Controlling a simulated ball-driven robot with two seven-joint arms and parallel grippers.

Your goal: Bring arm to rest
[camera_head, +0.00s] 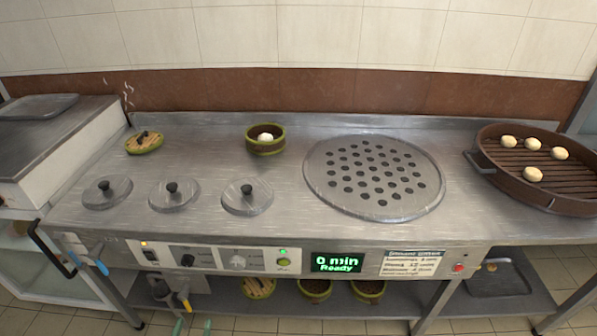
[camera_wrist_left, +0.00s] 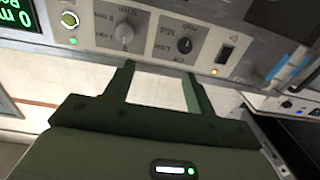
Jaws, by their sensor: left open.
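My right gripper is in neither view.
On the steel counter stand several lids (camera_head: 172,195), a steamer basket (camera_head: 265,142) holding a pale bun, a basket lid (camera_head: 145,144), a perforated plate (camera_head: 374,176) and a round pan (camera_head: 545,190) with several buns. More baskets (camera_head: 314,288) sit on the shelf below.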

